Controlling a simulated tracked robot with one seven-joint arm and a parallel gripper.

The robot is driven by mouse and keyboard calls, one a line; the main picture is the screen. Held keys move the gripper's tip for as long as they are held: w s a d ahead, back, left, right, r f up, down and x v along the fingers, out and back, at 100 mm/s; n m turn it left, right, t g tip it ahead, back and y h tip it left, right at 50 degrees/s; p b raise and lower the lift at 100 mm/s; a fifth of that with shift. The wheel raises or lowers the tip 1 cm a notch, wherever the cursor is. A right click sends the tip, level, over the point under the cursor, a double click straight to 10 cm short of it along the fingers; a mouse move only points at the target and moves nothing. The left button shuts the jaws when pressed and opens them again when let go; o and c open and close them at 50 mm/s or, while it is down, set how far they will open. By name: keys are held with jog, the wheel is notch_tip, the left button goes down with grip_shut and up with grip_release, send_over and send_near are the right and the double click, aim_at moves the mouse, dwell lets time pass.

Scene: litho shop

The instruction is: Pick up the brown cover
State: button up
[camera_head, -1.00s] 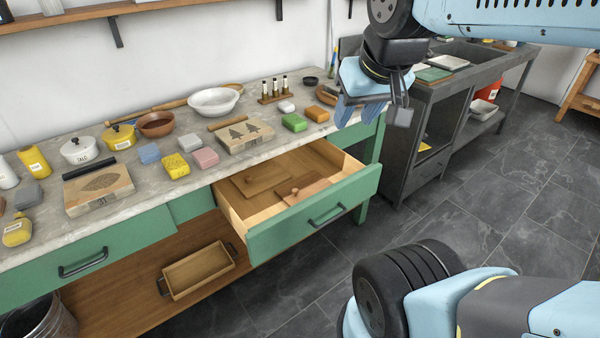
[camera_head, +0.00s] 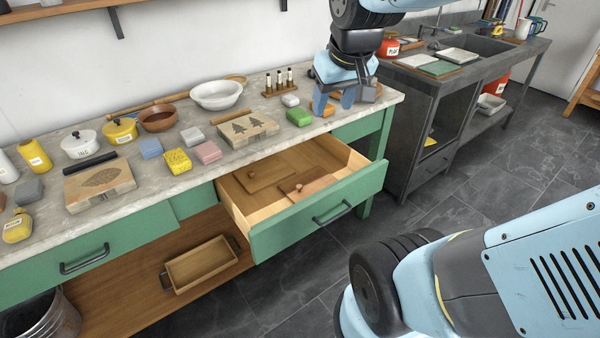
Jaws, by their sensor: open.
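The open drawer (camera_head: 306,228) of the green bench holds two flat wooden covers with small knobs. One cover (camera_head: 262,178) is light brown and lies towards the drawer's back left. The other cover (camera_head: 312,182) is a redder brown and lies nearer the front, with a round knob on it. I cannot tell for certain which one is the brown cover. My gripper (camera_head: 333,101) is open and points down over the right end of the bench top, above and behind the drawer. It is apart from both covers, and an orange block (camera_head: 327,110) is partly hidden by its fingers.
The bench top (camera_head: 217,176) carries soap-like blocks, bowls (camera_head: 216,95), printed wooden blocks (camera_head: 247,129) and a rack of small bottles (camera_head: 279,84). A wooden tray (camera_head: 200,263) sits on the shelf below. A grey sink unit (camera_head: 412,130) stands to the right.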

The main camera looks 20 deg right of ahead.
jog(key=w+f+n+g, duration=0.2)
jog(key=w+f, duration=1)
jog(key=n+g, duration=0.1)
send_near(299, 185)
jog(key=f, duration=0.1)
jog(key=d+f, duration=0.1)
jog(key=f, duration=0.1)
jog(key=shift+s+f+y, duration=0.15)
jog(key=shift+s+y, duration=0.05)
jog(key=shift+y, duration=0.2)
jog(key=shift+w+a+f, duration=0.1)
jog(key=shift+w+f, duration=0.1)
jog(key=shift+f, duration=0.45)
jog(key=shift+w+a+f, duration=0.15)
jog(key=shift+w+f, duration=0.05)
jog(key=shift+f, duration=0.45)
jog(key=shift+w+a+f, duration=0.1)
jog(key=shift+w+f, duration=0.15)
jog(key=shift+f, duration=0.4)
jog(key=shift+w+f, duration=0.15)
jog(key=shift+f, duration=0.55)
jog(key=shift+c, duration=0.2)
grip_shut()
